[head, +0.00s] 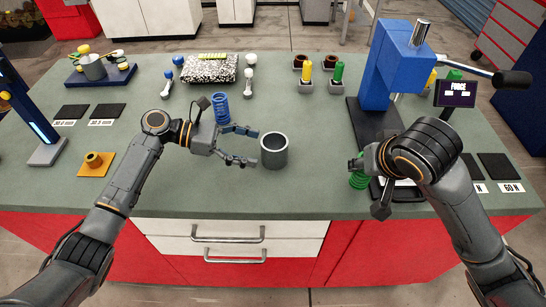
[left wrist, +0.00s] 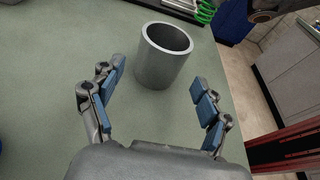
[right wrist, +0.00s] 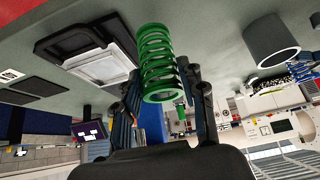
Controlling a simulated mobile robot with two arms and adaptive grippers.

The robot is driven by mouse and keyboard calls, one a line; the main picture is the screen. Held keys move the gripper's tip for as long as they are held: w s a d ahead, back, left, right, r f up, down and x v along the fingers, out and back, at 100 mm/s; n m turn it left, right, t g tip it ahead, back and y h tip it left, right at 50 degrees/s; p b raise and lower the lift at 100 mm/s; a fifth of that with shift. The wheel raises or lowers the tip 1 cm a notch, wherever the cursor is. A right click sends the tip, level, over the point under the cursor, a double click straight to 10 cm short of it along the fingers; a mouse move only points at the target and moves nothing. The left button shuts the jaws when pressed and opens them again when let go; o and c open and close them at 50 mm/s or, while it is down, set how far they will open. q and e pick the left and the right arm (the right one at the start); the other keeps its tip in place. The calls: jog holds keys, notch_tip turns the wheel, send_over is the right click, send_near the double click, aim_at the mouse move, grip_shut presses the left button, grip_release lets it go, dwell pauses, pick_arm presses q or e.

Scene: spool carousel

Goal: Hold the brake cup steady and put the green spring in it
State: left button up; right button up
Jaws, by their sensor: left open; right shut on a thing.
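The brake cup (head: 274,151) is a grey metal cylinder, upright on the green table and empty as far as its mouth shows. It also shows in the left wrist view (left wrist: 163,56), ahead of my left gripper, and in the right wrist view (right wrist: 270,42). My left gripper (head: 256,147) is open beside the cup, its fingers pointing at it from the left and not closed on it. My right gripper (right wrist: 160,85) is shut on the green spring (right wrist: 157,62). In the head view the spring (head: 358,181) is partly hidden by the gripper, right of the cup.
A blue spring (head: 221,108) stands behind my left gripper. A blue press (head: 388,75) with a lever stands at the back right. A black tray (right wrist: 85,45) lies near the green spring. An orange block (head: 96,163) lies at left. The table between cup and green spring is clear.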

aim_at(268, 151)
pick_arm(q)
jog(key=shift+w+d+f+b, duration=0.1)
jog(key=shift+d+f+b, duration=0.2)
jog(key=shift+d+f, duration=0.35)
pick_arm(e)
jog(key=shift+w+f, duration=0.1)
jog(key=shift+f, duration=0.65)
pick_arm(q)
jog(key=shift+d+r+p, duration=0.2)
jog(key=shift+d+p, duration=0.65)
jog(key=shift+d, duration=0.25)
pick_arm(e)
jog(key=shift+r, duration=0.9)
pick_arm(q)
jog(key=shift+d+f, duration=0.2)
jog(key=shift+d, duration=0.35)
pick_arm(e)
jog(key=shift+r, duration=0.15)
pick_arm(q)
jog(key=shift+d+f, duration=0.15)
jog(key=shift+d, duration=0.05)
jog(key=c, duration=0.7)
pick_arm(e)
jog(key=shift+a, duration=0.1)
